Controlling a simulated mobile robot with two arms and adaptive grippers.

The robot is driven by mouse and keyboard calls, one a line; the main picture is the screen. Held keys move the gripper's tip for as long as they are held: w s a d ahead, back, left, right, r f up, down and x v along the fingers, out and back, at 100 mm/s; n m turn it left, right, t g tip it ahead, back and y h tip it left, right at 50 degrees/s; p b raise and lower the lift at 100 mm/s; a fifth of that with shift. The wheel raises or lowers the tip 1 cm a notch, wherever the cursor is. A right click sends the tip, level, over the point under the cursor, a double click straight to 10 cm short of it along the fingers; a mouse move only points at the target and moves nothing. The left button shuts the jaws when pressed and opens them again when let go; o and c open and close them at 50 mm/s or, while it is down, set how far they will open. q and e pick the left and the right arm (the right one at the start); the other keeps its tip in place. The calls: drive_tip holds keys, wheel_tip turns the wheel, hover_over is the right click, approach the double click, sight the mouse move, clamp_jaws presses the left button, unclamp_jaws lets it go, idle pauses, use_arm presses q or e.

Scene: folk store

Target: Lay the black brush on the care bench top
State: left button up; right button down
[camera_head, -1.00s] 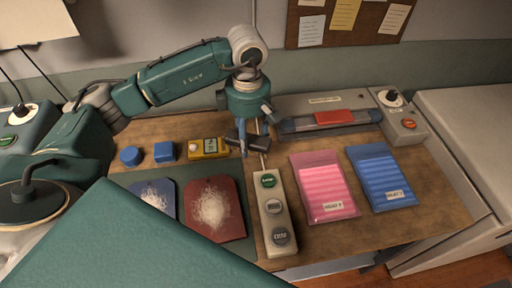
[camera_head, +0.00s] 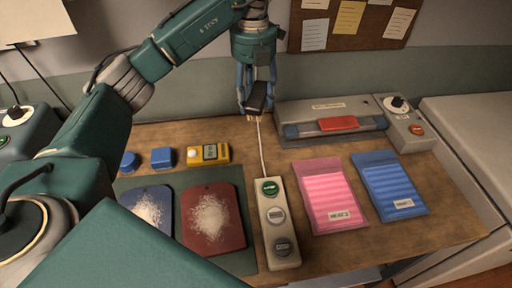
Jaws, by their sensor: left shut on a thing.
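My left gripper (camera_head: 256,108) points down over the back of the bench, near the wall. It is shut on a small dark block-like thing, which looks like the black brush (camera_head: 260,96). The brush appears held above the wooden bench top (camera_head: 448,190), though the exact gap is hard to judge. The fingers hide part of the brush. My right gripper is not in view.
A blue board (camera_head: 150,212) and a red board (camera_head: 213,222), both with white powder, lie at left. A button strip (camera_head: 278,232), pink packet (camera_head: 325,196), blue packet (camera_head: 389,184) and grey sealer-like device (camera_head: 325,107) occupy the middle and right.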

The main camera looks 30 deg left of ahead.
use_arm(q)
drive_tip(key=p, duration=0.2)
hover_over(254, 150)
wheel_tip(254, 150, down, 12)
drive_tip(key=shift+s+d+f, duration=0.1)
drive_tip(key=shift+d+f, duration=0.05)
drive_tip(key=shift+f, duration=0.1)
wheel_tip(254, 150, down, 5)
drive_tip(key=shift+f+p, duration=0.1)
drive_tip(key=shift+p, duration=0.2)
drive_tip(key=shift+f, duration=0.2)
drive_tip(key=o, duration=1.3)
drive_tip(key=shift+r, duration=0.1)
